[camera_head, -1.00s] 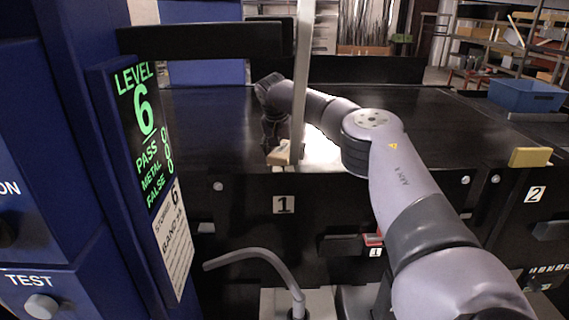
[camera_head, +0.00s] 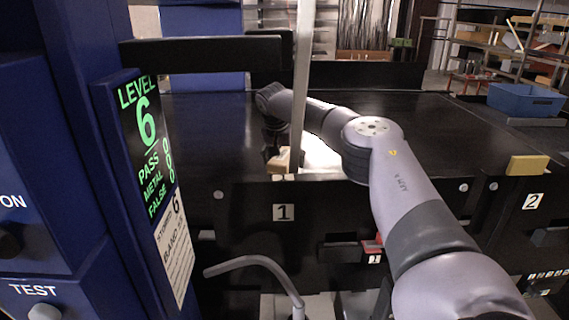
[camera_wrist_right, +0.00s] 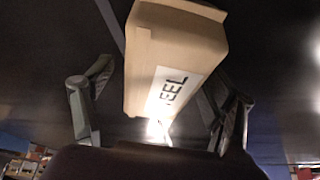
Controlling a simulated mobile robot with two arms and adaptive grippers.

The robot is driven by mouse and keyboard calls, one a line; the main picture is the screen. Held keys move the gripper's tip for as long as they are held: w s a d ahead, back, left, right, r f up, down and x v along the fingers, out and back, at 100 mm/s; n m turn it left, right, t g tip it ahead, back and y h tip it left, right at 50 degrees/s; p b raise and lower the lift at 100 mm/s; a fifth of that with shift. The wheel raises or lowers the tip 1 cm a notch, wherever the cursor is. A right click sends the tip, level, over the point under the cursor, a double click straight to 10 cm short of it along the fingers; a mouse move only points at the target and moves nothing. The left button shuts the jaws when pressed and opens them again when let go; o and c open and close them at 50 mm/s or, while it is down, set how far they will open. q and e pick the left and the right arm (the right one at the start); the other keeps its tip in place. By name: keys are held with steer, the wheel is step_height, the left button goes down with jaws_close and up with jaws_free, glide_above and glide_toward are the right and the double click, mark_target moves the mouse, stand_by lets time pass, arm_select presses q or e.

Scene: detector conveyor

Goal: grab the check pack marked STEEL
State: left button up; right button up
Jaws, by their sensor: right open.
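The check pack is a tan box (camera_wrist_right: 165,45) with a white label on which the letters "EEL" can be read in the right wrist view. In the head view the pack (camera_head: 281,161) is small, near the front edge of the black conveyor (camera_head: 440,130), partly behind a thin upright post. My right gripper (camera_head: 273,138) is over the pack, pointing down. In the wrist view its open fingers (camera_wrist_right: 160,95) stand on either side of the pack, with a gap to each side. My left gripper is not in view.
A blue cabinet with a display (camera_head: 150,140) reading "LEVEL 6" stands at the left. The thin upright post (camera_head: 301,75) stands close to my right gripper. A yellow block (camera_head: 528,165) is at the right front edge and a blue bin (camera_head: 525,99) behind it. The conveyor's right half is bare.

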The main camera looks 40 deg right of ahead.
mark_target(285, 155)
steer(key=shift+c, duration=0.4)
steer(key=c, duration=1.7)
steer(key=shift+w+b, duration=0.1)
steer(key=shift+b, duration=0.45)
step_height(285, 155, up, 8)
steer(key=p, duration=0.8)
steer(key=shift+r, duration=5.15)
